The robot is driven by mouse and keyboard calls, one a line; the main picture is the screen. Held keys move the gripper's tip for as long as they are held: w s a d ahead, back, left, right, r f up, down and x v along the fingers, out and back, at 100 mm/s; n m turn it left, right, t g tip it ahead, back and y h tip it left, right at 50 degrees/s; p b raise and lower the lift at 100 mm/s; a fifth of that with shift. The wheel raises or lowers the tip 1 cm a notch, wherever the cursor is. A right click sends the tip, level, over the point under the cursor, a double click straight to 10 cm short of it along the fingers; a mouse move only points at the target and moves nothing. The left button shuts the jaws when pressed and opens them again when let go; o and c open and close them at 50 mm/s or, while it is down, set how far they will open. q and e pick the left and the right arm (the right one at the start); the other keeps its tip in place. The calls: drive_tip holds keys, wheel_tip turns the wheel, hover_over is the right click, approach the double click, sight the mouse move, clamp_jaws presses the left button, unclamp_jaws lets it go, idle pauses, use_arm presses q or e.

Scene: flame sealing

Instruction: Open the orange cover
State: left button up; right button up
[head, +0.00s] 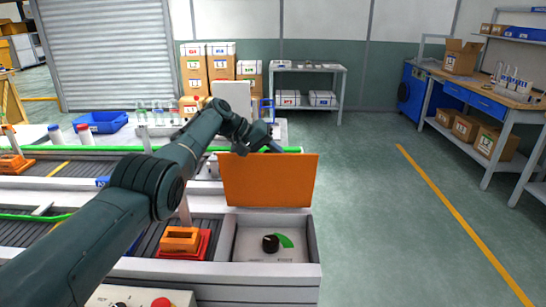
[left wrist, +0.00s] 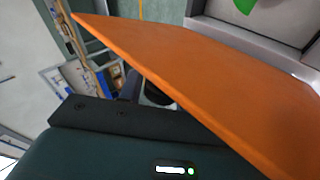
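The orange cover (head: 268,181) stands raised, close to upright, at the back edge of a grey box (head: 316,255). The box's inside is uncovered, with a black knob (head: 271,243) and a green arc mark (head: 286,240) on its floor. My left gripper (head: 272,146) is just behind the cover's top edge, and the cover hides part of it. In the left wrist view the cover (left wrist: 215,80) crosses diagonally and hides the fingertips. I cannot tell whether the fingers touch it or how far apart they are. My right gripper is not in view.
Conveyor lines run left of the box, with an orange block on a red base (head: 183,242) beside it. A panel with a red button (head: 161,303) is at the front. The floor to the right (head: 380,220) is clear up to a workbench (head: 500,95).

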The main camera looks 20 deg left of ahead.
use_arm(q)
drive_tip(key=shift+o, duration=1.4)
drive_tip(key=v, duration=1.3)
